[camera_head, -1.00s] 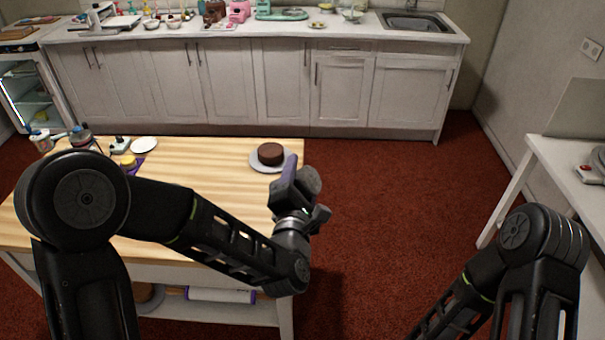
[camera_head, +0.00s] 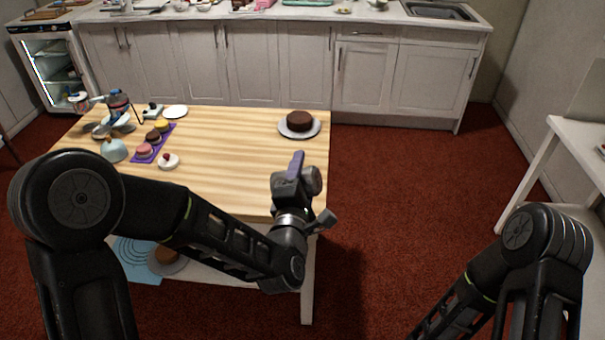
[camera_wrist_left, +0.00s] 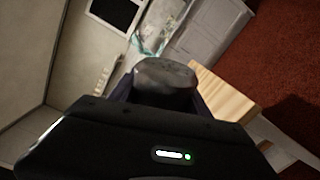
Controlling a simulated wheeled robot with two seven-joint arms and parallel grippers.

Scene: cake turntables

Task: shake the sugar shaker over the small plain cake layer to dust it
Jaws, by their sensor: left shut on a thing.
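My left gripper (camera_head: 296,168) is shut on a grey metallic thing, likely the sugar shaker, held beyond the near right part of the wooden table. In the left wrist view the rounded grey end of the shaker (camera_wrist_left: 165,75) shows between the fingers; the rest is hidden.
The wooden table (camera_head: 225,150) is mostly clear in the middle. At its left are a purple mat (camera_head: 150,146) with small cakes, a white plate (camera_head: 176,111) and several bowls.

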